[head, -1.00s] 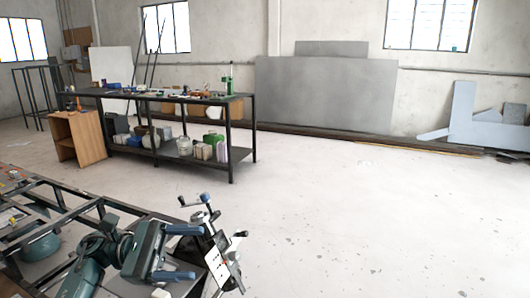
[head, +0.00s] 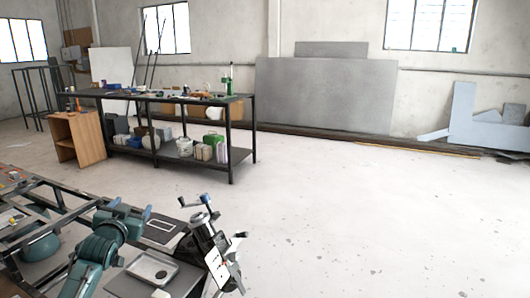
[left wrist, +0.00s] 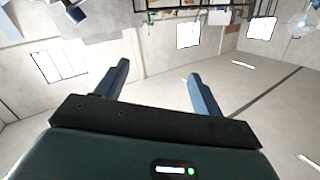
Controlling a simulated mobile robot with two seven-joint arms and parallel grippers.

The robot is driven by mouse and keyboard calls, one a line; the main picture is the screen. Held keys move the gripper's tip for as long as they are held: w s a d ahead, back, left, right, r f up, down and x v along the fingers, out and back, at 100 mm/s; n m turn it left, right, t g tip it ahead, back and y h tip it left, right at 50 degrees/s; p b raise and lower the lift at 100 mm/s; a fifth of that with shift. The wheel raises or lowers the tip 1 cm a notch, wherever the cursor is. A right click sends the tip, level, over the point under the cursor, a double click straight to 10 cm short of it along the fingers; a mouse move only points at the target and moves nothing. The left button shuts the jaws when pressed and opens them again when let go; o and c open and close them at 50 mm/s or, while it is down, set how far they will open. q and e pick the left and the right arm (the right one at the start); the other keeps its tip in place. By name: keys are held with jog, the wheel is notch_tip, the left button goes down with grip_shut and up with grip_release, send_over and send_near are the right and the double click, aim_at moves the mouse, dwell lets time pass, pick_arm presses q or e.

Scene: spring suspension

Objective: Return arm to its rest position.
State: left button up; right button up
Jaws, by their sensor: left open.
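My left gripper (head: 132,207) is at the lower left of the head view, above the near metal bench frame (head: 60,215). Its two blue fingers stand apart with nothing between them. In the left wrist view the open fingers (left wrist: 160,88) point out into the empty room, with windows and bare walls behind. My left arm (head: 95,255) comes up from the bottom left and is bent. My right gripper does not show.
A device with crank handles (head: 213,245) stands close to the right of my left arm. A shallow tray (head: 140,277) lies beside the arm. A black workbench (head: 233,168) with tools stands farther back. The floor (head: 370,220) on the right is clear.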

pick_arm(q)
jog(key=s+d+f+m+g+h, duration=0.1)
jog(key=s+d+f+g+h, duration=0.1)
jog(key=s+d+f, duration=0.65)
jog(key=s+d+f+m+g+h, duration=0.15)
jog(key=s+d+f, duration=0.35)
jog(key=s+f, duration=0.6)
jog(key=s+d+f+n+g+h, duration=0.1)
jog(key=s+d+f, duration=0.2)
jog(key=s, duration=0.7)
jog(key=s+d+f+n+g+h, duration=0.1)
jog(key=s+d+f, duration=0.2)
jog(key=s, duration=0.7)
jog(key=shift+d+f+g, duration=0.15)
jog(key=shift+d+g, duration=0.2)
jog(key=shift+d, duration=0.55)
jog(key=shift+c, duration=0.6)
